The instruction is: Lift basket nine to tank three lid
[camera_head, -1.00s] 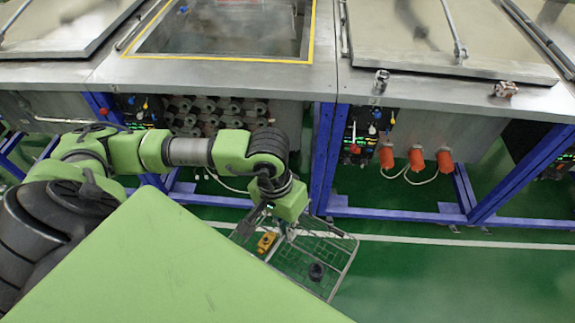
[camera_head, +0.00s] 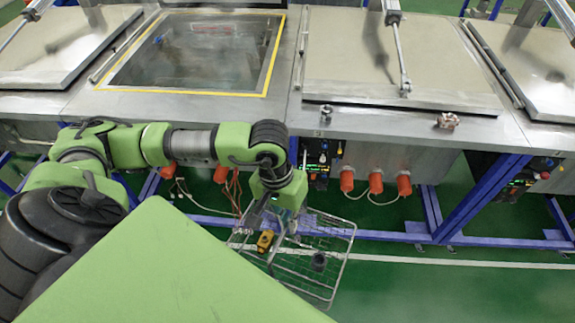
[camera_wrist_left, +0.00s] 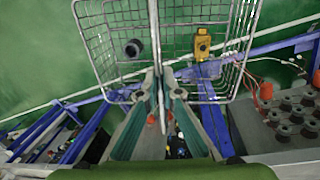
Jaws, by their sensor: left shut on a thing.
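A wire basket (camera_head: 335,237) hangs from my left gripper (camera_head: 277,222) in front of the row of tanks, below their top level. It holds a yellow item (camera_head: 265,241) and a dark cylinder (camera_head: 319,262). In the left wrist view, my left gripper (camera_wrist_left: 160,80) is shut on the upright handle of the basket (camera_wrist_left: 100,50). Flat closed lids show in the head view: a left lid (camera_head: 60,45), a middle lid (camera_head: 390,50) and a right lid (camera_head: 535,60). I cannot read which is tank three. My right gripper is not in view.
An open tank with a yellow rim (camera_head: 188,93) lies between the left and middle lids. Blue frame legs (camera_head: 480,200), orange plugs (camera_head: 376,183) and cables sit below the tanks. A metal knob (camera_head: 447,121) stands on the front ledge. Green floor (camera_head: 450,285) is clear at right.

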